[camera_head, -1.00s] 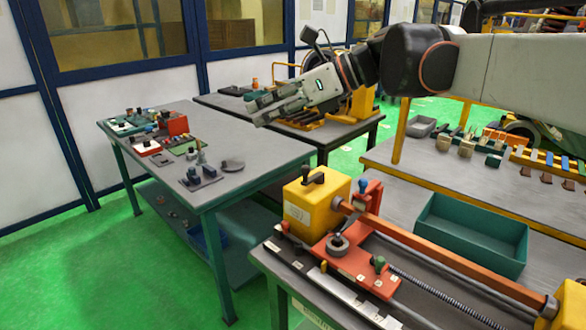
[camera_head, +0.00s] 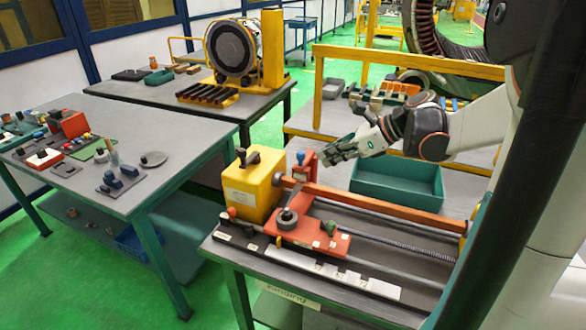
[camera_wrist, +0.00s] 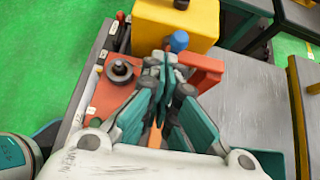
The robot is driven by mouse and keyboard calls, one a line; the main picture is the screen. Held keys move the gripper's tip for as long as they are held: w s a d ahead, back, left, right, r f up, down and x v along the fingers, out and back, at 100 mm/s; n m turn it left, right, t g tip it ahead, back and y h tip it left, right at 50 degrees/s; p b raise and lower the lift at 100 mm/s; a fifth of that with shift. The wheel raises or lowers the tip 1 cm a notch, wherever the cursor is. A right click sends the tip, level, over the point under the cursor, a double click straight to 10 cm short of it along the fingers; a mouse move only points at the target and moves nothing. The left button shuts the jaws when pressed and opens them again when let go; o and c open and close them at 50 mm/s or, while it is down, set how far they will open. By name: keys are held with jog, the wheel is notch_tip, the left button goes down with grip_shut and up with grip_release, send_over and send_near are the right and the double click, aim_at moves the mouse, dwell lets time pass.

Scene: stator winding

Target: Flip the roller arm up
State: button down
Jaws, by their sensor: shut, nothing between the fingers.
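The winding machine on the front table has an orange carriage (camera_head: 322,238) with a dark round knob (camera_head: 287,215) and a small green knob (camera_head: 330,227). An upright orange-red arm with a blue knob (camera_head: 300,157) stands behind the carriage, beside the yellow block. I cannot tell for sure which part is the roller arm. My gripper (camera_head: 326,156) is shut and empty, pointing left, just right of the blue knob. In the wrist view the closed fingertips (camera_wrist: 166,66) overlap the area just below the blue knob (camera_wrist: 179,41); contact is unclear.
A yellow block (camera_head: 250,190) with a black handle stands left of the blue knob. A long orange bar (camera_head: 385,207) and a screw rod run right. A green bin (camera_head: 398,190) lies behind, under my arm. Tables with parts stand to the left and back.

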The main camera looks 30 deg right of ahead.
jog(key=shift+h, duration=0.4)
jog(key=s+d+f, duration=0.2)
jog(key=shift+s+d+f, duration=0.15)
jog(key=shift+d+f, duration=0.05)
jog(key=shift+d, duration=0.1)
jog(key=shift+a, duration=0.1)
jog(key=b+x, duration=0.3)
jog(key=x, duration=0.7)
jog(key=shift+r+m, duration=0.15)
jog(key=shift+m, duration=0.15)
